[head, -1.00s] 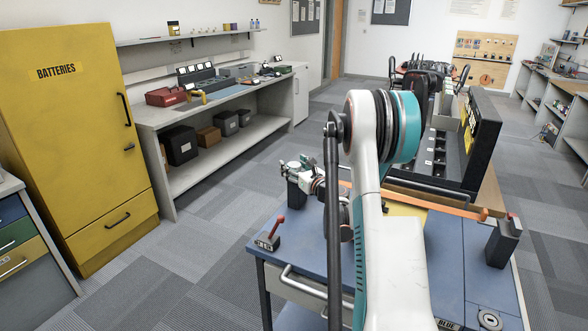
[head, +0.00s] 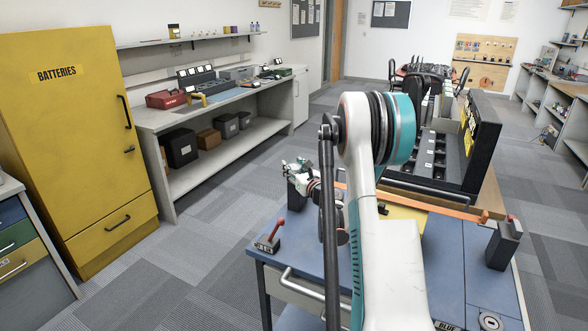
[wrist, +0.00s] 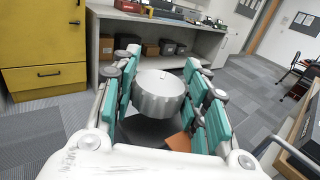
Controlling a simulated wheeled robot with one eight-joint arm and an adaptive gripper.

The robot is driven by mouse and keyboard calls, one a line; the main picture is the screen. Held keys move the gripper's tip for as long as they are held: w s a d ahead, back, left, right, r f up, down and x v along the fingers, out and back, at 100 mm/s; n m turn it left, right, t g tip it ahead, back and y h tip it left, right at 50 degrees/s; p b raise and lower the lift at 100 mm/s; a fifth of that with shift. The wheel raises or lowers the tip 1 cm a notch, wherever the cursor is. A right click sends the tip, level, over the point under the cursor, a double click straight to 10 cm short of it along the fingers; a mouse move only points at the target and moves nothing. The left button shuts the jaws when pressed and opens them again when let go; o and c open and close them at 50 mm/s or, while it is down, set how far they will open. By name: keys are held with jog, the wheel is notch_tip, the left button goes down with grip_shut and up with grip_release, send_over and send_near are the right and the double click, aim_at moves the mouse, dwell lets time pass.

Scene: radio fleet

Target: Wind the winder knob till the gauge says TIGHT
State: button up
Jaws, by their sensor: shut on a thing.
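The winder knob (wrist: 158,93) is a ridged silver cylinder, upright in the wrist view between the teal pads of my gripper (wrist: 160,64). The gripper is shut on it, with fingers on both sides. In the head view my gripper (head: 298,170) is at the left far edge of the blue bench, over the dark winder block (head: 297,194). An orange strap (head: 430,206) runs from behind my arm to a dark post (head: 503,245) on the right. My arm hides the strap's middle part. I cannot make out a gauge reading.
A red-handled lever (head: 270,238) stands at the blue bench's (head: 290,262) left front. A black rack (head: 480,150) rises behind the strap.

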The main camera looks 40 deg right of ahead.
jog(key=m+g+h, duration=0.1)
jog(key=h, duration=0.1)
jog(key=m+h, duration=0.2)
jog(key=shift+w+a+g+h, duration=0.1)
jog(key=shift+g+h, duration=0.2)
jog(key=shift+g, duration=0.1)
jog(key=shift+m+g+h, duration=0.8)
jog(key=shift+m+h, duration=0.2)
jog(key=shift+h, duration=0.2)
jog(key=o, duration=1.1)
jog(key=v, duration=1.2)
